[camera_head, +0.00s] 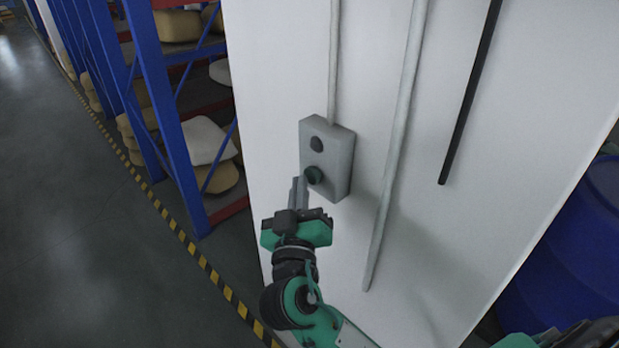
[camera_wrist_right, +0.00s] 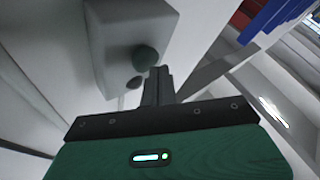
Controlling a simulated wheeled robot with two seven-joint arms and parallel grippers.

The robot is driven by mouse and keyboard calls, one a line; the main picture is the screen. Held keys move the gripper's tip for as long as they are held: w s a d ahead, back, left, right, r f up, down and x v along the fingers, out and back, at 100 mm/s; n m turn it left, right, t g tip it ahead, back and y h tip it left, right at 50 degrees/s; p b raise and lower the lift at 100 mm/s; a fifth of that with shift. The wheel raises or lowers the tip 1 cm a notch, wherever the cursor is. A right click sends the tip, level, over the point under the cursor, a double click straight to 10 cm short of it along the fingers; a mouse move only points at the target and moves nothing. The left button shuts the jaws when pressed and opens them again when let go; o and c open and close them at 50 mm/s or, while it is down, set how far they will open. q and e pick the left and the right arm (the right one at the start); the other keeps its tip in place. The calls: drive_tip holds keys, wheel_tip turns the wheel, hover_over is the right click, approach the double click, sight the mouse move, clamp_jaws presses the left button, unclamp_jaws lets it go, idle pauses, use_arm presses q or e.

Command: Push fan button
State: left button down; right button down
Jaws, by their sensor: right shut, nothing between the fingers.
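A grey button box (camera_head: 341,160) is fixed to the white wall. It has a dark upper button (camera_head: 316,144) and a dark green lower button (camera_head: 314,175). My right gripper (camera_head: 299,181) is shut and empty, its fingertips at or just beside the green button; I cannot tell if they touch. In the right wrist view the shut fingers (camera_wrist_right: 159,72) point at the box (camera_wrist_right: 110,45), with the green button (camera_wrist_right: 145,57) just beyond the tips and the dark button (camera_wrist_right: 134,82) beside them.
The white wall (camera_head: 480,220) carries vertical grey pipes (camera_head: 398,140) and a black rod (camera_head: 470,95). A blue rack (camera_head: 160,90) with sacks stands at the left. A blue barrel (camera_head: 575,250) is at the right. The floor (camera_head: 60,220) at the left is clear.

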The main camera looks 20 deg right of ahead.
drive_tip(key=shift+w+d, duration=0.15)
drive_tip(key=shift+d, duration=0.35)
idle(0.8)
drive_tip(key=shift+s+a+b, duration=0.3)
drive_tip(key=shift+a+b, duration=0.25)
drive_tip(key=shift+a, duration=0.3)
drive_tip(key=a, duration=0.1)
drive_tip(key=s+a+b, duration=0.1)
drive_tip(key=a, duration=0.1)
drive_tip(key=a+b, duration=0.1)
drive_tip(key=shift+s+a, duration=0.35)
idle(0.4)
